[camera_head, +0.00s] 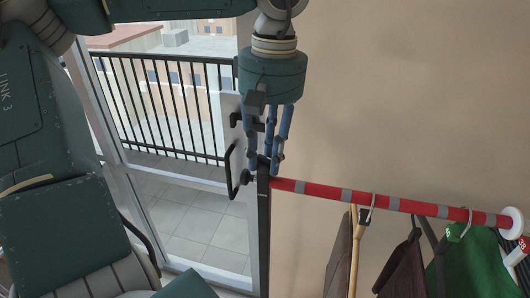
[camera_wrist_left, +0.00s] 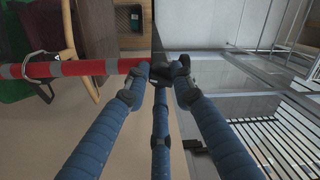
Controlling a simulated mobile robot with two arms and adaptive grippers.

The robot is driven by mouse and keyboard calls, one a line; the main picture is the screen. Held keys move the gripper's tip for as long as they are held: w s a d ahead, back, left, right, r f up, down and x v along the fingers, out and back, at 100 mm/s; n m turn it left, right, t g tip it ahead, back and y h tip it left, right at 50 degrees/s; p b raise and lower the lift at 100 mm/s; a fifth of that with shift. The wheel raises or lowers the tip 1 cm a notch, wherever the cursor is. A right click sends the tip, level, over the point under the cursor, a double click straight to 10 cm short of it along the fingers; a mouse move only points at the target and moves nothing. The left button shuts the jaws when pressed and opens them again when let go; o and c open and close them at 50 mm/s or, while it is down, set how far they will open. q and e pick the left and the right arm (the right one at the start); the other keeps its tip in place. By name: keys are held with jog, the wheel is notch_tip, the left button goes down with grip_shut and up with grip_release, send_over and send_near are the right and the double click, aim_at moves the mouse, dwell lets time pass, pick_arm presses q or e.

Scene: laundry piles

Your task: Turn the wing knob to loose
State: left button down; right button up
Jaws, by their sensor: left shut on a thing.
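My left gripper (camera_head: 266,163) comes down from above onto the top of the rack's black post (camera_head: 263,230). Its blue fingers are closed around a small dark part at the post's top, which I take to be the wing knob (camera_wrist_left: 161,77). The fingers hide most of it, so its wing angle cannot be told. The left gripper (camera_wrist_left: 160,84) also shows in the left wrist view, with its fingertips meeting at the dark part. The red and grey striped rail (camera_head: 360,198) runs right from the post, just beside the fingertips. My right gripper is not in view.
Clothes on hangers, among them a green garment (camera_head: 468,262) and a dark maroon one (camera_head: 402,268), hang from the rail at right. A glass door with a black handle (camera_head: 234,172) stands close left of the post. A beige wall (camera_head: 420,90) is behind.

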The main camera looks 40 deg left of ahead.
pick_arm(q)
jog(key=shift+m, duration=0.9)
jog(key=shift+s, duration=0.1)
jog(key=c, duration=1.5)
grip_release()
jog(key=shift+d, duration=0.15)
jog(key=shift+o, duration=0.2)
jog(key=shift+s, duration=0.1)
jog(key=shift+r, duration=0.1)
notch_tip(320, 180, up, 12)
jog(key=shift+w+d, duration=0.3)
jog(key=shift+w, duration=0.05)
